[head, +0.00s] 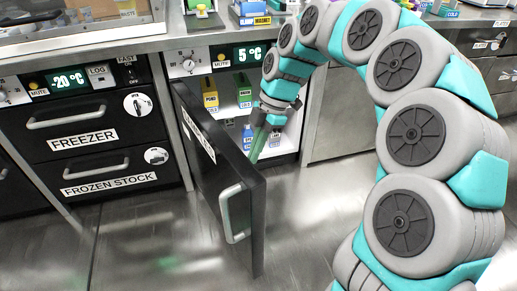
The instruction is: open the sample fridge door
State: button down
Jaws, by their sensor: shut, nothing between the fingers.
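The sample fridge door (222,175) stands wide open, swung out from its left side toward me. Its grey handle (234,212) is on the outer face near the free edge. The lit white interior (284,139) of the fridge shows behind it, with boxes and bottles on shelves. The display above reads 5 °C. My gripper (256,157) is at the inner side of the door, pointing down in front of the fridge opening. It is shut with nothing in it. The door's edge partly hides the fingertips, and I cannot tell whether they touch the door.
To the left is a freezer with two closed black drawers, the upper one marked FREEZER (82,138) and the lower one FROZEN STOCK (110,182). A steel counter (205,41) with items on it runs above. The metal floor (150,240) in front looks clear.

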jog(key=s+a+m, duration=0.2)
jog(key=s+a, duration=0.6)
jog(key=a, duration=0.5)
jog(key=shift+t, duration=0.4)
jog(key=shift+d+b, duration=0.1)
jog(key=shift+b, duration=0.25)
